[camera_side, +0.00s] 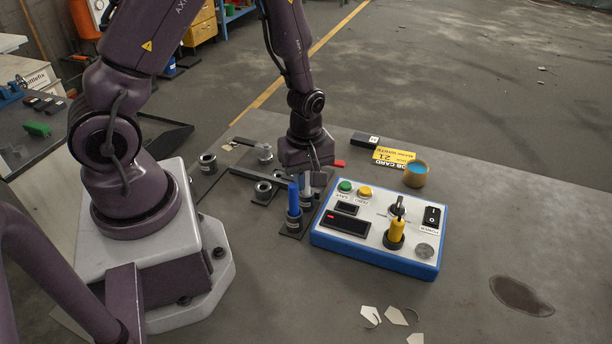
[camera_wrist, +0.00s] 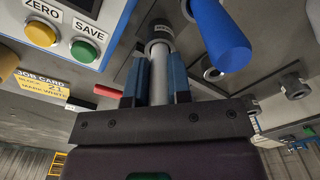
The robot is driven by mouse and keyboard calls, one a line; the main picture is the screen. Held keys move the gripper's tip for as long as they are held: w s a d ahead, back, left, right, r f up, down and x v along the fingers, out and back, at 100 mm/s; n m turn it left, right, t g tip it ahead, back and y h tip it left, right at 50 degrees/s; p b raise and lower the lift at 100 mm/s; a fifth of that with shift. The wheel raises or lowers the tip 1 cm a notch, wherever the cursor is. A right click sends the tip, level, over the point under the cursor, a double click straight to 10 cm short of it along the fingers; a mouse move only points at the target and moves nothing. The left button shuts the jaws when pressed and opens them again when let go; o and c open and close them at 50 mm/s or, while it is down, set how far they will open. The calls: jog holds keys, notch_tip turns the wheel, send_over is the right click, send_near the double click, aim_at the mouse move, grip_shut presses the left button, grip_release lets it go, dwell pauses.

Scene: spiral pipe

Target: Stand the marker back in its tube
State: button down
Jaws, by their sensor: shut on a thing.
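My gripper (camera_wrist: 158,88) is shut on a pale grey-white marker (camera_wrist: 158,76), with one finger on each side of it. The marker looks upright and lines up with a dark tube with a labelled collar (camera_wrist: 160,42) in the wrist view. Its far end meets the tube's mouth there; how deep it sits I cannot tell. In the side view my gripper (camera_side: 307,180) is low over the tubes, and the marker is partly hidden. A blue marker (camera_side: 293,200) stands in the tube beside it, and it also shows in the wrist view (camera_wrist: 222,38).
More dark tubes (camera_side: 264,190) stand at left. A red piece (camera_side: 338,163) lies behind my gripper.

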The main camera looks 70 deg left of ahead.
jog(key=c, duration=1.1)
grip_release()
jog(key=shift+f, duration=0.1)
jog(key=shift+o, duration=0.2)
notch_tip(320, 180, up, 12)
jog(key=s+d+r+m+t, duration=0.2)
jog(key=s+r+m, duration=0.2)
jog(key=r+m, duration=0.4)
jog(key=s+d+r+m+t, duration=0.3)
jog(key=s+r+m, duration=0.2)
jog(key=r+m, duration=0.4)
jog(key=shift+s+d+m+t, duration=0.2)
jog(key=shift+s+m+t, duration=0.1)
jog(key=shift+m, duration=0.2)
